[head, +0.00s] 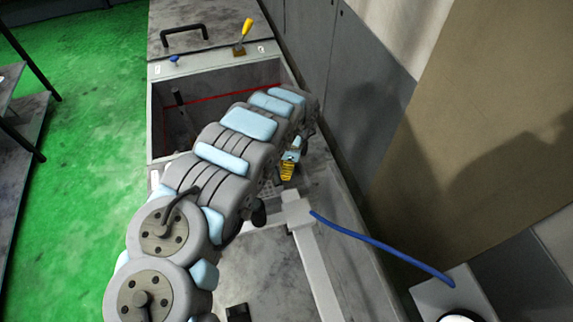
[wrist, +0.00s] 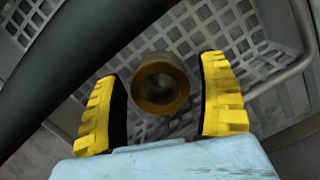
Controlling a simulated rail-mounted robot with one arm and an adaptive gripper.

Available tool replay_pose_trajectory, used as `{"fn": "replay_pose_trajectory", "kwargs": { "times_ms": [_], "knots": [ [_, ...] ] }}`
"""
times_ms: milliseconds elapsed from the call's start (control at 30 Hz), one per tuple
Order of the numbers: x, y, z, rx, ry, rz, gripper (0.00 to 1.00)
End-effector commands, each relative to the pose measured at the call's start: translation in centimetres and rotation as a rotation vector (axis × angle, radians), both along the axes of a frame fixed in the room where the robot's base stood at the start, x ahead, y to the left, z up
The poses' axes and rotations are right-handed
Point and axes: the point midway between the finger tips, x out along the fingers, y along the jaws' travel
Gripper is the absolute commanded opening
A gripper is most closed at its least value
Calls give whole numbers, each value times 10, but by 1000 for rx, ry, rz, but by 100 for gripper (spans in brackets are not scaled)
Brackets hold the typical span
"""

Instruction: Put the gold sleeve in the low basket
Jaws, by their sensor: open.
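The gold sleeve (wrist: 160,84) shows in the wrist view as a short ring seen nearly end-on, with a dark bore. It lies between the two yellow fingers of my gripper (wrist: 162,72), with a gap on each side. My gripper is open. Behind the sleeve is a grey basket (wrist: 265,60) with a grid of square holes. I cannot tell whether the sleeve touches the basket floor. In the head view my gripper (head: 288,168) is partly behind my arm, low beside the machine, and the sleeve is hidden.
An open grey bin (head: 157,125) with a red line inside stands behind my arm. A lid with a black handle (head: 184,36) and a yellow lever (head: 246,30) are beyond it. A blue hose (head: 380,245) crosses at right. A dark bar (wrist: 85,65) crosses the wrist view.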

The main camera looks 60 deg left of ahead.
Motion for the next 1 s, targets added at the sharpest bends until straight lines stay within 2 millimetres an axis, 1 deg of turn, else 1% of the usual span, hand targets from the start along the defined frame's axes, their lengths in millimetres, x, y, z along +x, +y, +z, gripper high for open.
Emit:
{"fn": "replay_pose_trajectory", "kwargs": {
  "times_ms": [267,767,833,900,1000],
  "knots": [
    [3,-2,24,1,2,-1,75],
    [10,-6,82,0,2,0,75],
    [12,-6,91,2,1,0,75],
    [12,-6,103,1,-1,1,75],
    [13,-7,111,1,-2,2,75]
  ]
}}
